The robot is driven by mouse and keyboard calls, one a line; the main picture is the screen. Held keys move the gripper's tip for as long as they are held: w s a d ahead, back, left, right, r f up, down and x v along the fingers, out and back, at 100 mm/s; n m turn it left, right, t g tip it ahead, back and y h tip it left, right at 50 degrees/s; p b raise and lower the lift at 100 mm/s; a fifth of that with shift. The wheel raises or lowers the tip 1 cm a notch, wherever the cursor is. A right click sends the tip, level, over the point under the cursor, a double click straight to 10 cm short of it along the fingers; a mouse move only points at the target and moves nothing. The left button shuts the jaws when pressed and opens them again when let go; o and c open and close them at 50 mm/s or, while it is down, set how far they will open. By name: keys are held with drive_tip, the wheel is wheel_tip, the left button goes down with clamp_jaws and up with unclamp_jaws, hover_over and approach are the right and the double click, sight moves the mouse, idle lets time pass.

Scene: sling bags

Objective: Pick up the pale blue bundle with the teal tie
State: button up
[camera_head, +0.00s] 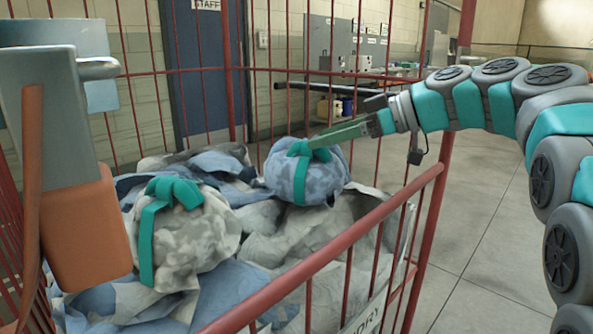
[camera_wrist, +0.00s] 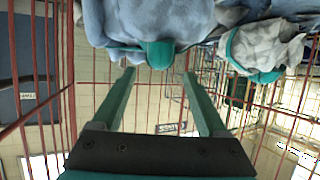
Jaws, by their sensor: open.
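The pale blue bundle (camera_head: 328,178) sits on top of the laundry heap inside a red wire cage cart, towards its back. Its teal tie (camera_head: 301,180) runs down the front with a knot on top. My gripper (camera_head: 340,130) is open, reaching in from the right, with one finger at the upper right of the knot in the head view. In the wrist view the blue bundle (camera_wrist: 120,18) and its teal knot (camera_wrist: 160,52) lie just beyond the empty gap between my fingertips (camera_wrist: 159,72). I cannot tell whether a finger touches the tie.
A grey-white bundle with a teal tie (camera_head: 195,240) lies nearer, to the left; it also shows in the wrist view (camera_wrist: 270,48). Loose grey and blue cloths surround both. The cart's red top rail (camera_head: 330,250) crosses in front. Open floor (camera_head: 480,220) lies to the right.

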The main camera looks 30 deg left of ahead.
sight(305, 141)
drive_tip(key=p+x, duration=0.1)
drive_tip(key=x, duration=0.4)
drive_tip(key=shift+a, duration=0.4)
drive_tip(key=shift+c, duration=0.3)
clamp_jaws()
idle(0.7)
